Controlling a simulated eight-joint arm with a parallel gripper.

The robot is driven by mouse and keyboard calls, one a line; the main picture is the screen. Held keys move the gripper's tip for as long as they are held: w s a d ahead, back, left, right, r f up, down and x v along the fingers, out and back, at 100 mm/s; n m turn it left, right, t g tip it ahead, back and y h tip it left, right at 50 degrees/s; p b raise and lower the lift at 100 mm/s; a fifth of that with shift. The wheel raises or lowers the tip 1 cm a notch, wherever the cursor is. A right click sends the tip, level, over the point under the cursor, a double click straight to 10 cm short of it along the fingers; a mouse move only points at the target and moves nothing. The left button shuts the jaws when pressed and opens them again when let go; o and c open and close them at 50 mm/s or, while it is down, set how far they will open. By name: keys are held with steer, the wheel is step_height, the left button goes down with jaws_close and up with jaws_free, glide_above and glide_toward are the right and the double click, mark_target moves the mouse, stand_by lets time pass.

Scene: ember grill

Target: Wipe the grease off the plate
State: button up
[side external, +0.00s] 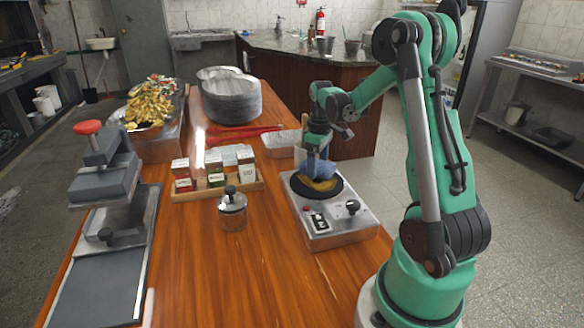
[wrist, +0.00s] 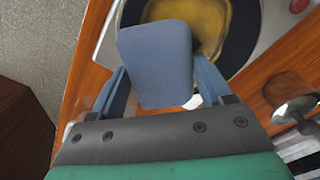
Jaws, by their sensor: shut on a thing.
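The plate is the round black hot plate (side external: 296,188) on top of a steel cooker (side external: 345,228) on the wooden table. A yellow-brown patch of grease (side external: 322,185) lies on it. The hot plate also shows at the top of the wrist view (wrist: 242,52), with the grease (wrist: 208,18) glossy on it. My gripper (side external: 318,160) is shut on a blue cloth or sponge (side external: 321,171). The blue thing fills the middle of the wrist view (wrist: 155,62) and hides part of the plate. It is over the grease; whether it touches cannot be told.
A lidded steel jar (side external: 232,212) and a wooden rack of spice boxes (side external: 216,184) stand left of the cooker. A metal tray (side external: 282,143) lies behind it, near red-handled tongs (side external: 240,134). A grey press (side external: 105,185) stands far left. The table front is clear.

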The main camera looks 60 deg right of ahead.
mark_target(314, 185)
steer(key=shift+s+a, duration=2.75)
steer(key=shift+w+a+f, duration=0.1)
steer(key=shift+w+a, duration=0.7)
steer(key=shift+w+d, duration=0.2)
steer(key=shift+w, duration=0.05)
steer(key=shift+w+d+r, duration=0.25)
steer(key=shift+w+d, duration=0.55)
steer(key=shift+w+d+f, duration=0.15)
steer(key=shift+w+d, duration=0.55)
steer(key=shift+w+d+f, duration=0.1)
steer(key=shift+w+d, duration=0.55)
steer(key=shift+w+d+r, duration=0.15)
steer(key=shift+w+d, duration=0.1)
steer(key=shift+w+d+f, duration=0.2)
steer(key=shift+w+d, duration=0.1)
steer(key=shift+w+d+r, duration=0.15)
steer(key=shift+w+d, duration=0.35)
steer(key=shift+s+a, duration=2.1)
steer(key=shift+s, duration=0.05)
steer(key=shift+s+a, duration=0.25)
steer(key=shift+a, duration=0.05)
steer(key=shift+s+a, duration=1.05)
step_height(314, 185, up, 8)
